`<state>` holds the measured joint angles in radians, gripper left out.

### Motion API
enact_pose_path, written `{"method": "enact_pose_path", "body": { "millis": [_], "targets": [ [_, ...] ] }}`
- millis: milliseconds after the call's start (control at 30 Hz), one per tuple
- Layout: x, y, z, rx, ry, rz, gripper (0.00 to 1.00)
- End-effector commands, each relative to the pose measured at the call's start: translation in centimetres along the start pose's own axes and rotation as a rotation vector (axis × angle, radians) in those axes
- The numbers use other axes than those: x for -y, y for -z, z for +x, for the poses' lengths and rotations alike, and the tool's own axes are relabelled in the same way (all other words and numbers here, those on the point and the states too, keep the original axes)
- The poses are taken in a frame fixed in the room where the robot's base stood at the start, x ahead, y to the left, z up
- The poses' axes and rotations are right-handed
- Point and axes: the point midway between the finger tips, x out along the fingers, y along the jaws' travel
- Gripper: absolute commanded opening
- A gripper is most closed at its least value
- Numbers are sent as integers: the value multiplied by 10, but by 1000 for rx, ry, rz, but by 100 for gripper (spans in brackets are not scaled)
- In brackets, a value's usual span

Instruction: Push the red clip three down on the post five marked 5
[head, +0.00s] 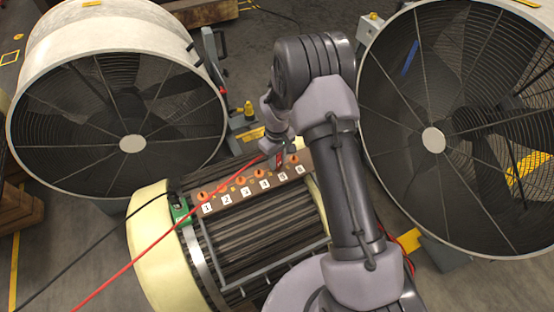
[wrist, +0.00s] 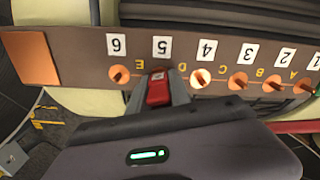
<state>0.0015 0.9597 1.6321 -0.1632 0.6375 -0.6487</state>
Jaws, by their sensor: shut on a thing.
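My gripper (head: 277,161) is over the terminal strip on the motor, near its right end. In the wrist view the two fingers of my gripper (wrist: 158,92) are shut on the red clip (wrist: 158,86). The clip sits directly below the label 5 (wrist: 162,47), in line with post five. Post five itself is hidden by the clip, so I cannot tell how far down the clip is on it. A red cable (head: 150,243) runs from lower left towards the clip.
The terminal strip (head: 235,200) carries labels 1 to 6. A green piece (head: 180,210) with a black cable (head: 95,243) is at the motor's left end. Large fans (head: 110,120) and (head: 465,135) stand on both sides.

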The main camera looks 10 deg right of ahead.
Motion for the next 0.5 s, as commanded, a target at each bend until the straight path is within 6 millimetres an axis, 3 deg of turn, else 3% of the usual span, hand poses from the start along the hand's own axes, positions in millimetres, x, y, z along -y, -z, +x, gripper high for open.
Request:
{"method": "enact_pose_path", "body": {
  "millis": [167, 200, 300, 500],
  "targets": [
    [0, 0, 3, 0, 0, 0, 0],
    [0, 0, 3, 0, 0, 0, 28],
    [0, 0, 3, 0, 0, 0, 48],
    [0, 0, 3, 0, 0, 0, 50]
  ]
}}
